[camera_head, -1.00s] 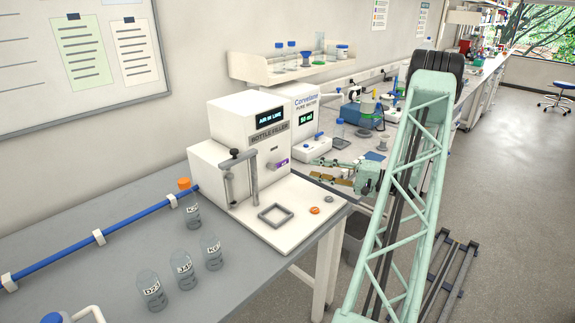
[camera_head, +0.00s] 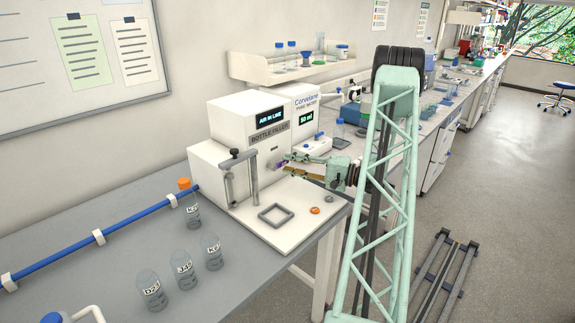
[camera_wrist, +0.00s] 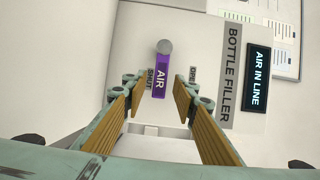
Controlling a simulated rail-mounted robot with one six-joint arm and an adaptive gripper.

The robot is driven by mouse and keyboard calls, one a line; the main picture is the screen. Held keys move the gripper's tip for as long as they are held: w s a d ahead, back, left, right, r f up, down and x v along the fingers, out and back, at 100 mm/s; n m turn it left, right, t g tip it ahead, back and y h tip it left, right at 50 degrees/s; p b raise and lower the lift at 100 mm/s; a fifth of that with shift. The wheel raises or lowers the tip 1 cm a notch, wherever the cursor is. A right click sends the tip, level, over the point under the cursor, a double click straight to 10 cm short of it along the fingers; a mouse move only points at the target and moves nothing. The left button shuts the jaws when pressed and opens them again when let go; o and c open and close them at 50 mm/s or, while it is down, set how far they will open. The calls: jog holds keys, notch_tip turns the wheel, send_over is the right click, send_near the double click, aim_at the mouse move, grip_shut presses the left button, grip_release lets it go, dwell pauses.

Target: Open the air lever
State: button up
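The purple air lever (camera_wrist: 160,82), labelled AIR, sits on the front of the white bottle filler (camera_head: 240,118). In the wrist view its round grey pivot is at the top and it points down in the picture. The word SHUT shows just left of it and a partly hidden OPE... label on the right. The lever (camera_head: 281,165) also shows in the head view, close to the fingertips. My gripper (camera_wrist: 157,92) is open, one finger on each side of the lever, with gaps visible. I cannot tell whether the tips reach its depth. The filler's screen (camera_wrist: 259,78) reads AIR IN LINE.
A grey post with an arm (camera_head: 240,175) and a square frame (camera_head: 276,214) stand on the filler's white base. Several labelled bottles (camera_head: 182,270) stand on the bench at left. A second white machine (camera_head: 303,110) stands behind the filler. An orange ring (camera_head: 315,210) lies near the base's edge.

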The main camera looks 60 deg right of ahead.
jog(key=shift+w+a, duration=0.15)
jog(key=shift+w, duration=0.45)
jog(key=shift+c, duration=0.4)
grip_shut()
